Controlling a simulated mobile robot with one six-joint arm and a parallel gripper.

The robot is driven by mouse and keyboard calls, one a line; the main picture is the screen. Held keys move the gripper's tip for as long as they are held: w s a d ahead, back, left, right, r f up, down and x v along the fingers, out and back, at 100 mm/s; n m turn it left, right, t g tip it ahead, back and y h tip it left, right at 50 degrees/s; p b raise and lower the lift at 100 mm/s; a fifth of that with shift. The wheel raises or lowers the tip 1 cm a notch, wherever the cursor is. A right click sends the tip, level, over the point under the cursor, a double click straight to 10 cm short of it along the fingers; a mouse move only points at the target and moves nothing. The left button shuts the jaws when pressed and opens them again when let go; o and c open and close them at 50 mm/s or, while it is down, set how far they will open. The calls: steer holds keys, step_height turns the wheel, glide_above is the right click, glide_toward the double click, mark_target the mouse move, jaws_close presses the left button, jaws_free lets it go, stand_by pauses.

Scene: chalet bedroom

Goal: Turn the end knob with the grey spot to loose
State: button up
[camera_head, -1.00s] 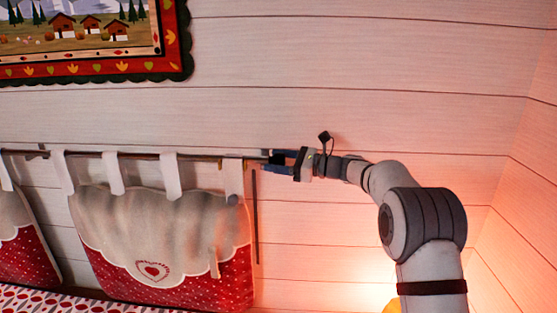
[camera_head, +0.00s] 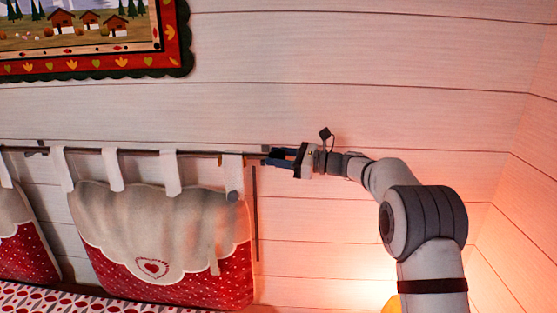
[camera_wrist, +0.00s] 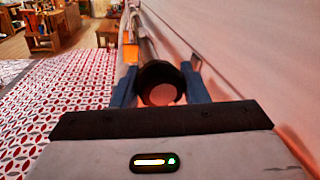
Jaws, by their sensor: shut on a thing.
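The end knob (camera_wrist: 158,84) shows in the wrist view as a dark round cap with a paler spot on its face, which looks pinkish in the warm light. It sits at the end of a rod (camera_head: 140,153) that runs along the wall. My gripper (camera_head: 268,156) is at the rod's right end, in line with it. In the wrist view the blue fingers (camera_wrist: 160,88) stand on both sides of the knob, shut on it. In the head view the fingers mostly hide the knob.
Cushions (camera_head: 165,245) hang from the rod by white loops, the rightmost loop (camera_head: 233,172) close to my fingertips. The plank wall (camera_head: 300,100) is close behind the gripper. A framed picture (camera_head: 95,35) hangs above left. A patterned bedspread (camera_wrist: 70,95) lies below.

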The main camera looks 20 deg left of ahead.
steer(key=n+b, duration=0.2)
steer(key=b, duration=0.1)
steer(key=shift+f+y, duration=0.3)
steer(key=shift+f, duration=0.1)
steer(key=n+b, duration=0.2)
steer(key=b, duration=0.1)
steer(key=shift+n+b, duration=0.4)
steer(key=n+b, duration=0.1)
steer(key=n, duration=0.1)
steer(key=n+g+b, duration=0.1)
steer(key=n+b, duration=0.1)
steer(key=n+y+b, duration=0.1)
steer(key=n, duration=0.1)
steer(key=shift+r+b, duration=0.3)
steer(key=shift+g, duration=0.4)
steer(key=o, duration=1)
steer(key=shift+r, duration=0.1)
steer(key=shift+c, duration=0.2)
steer(key=shift+d, duration=0.1)
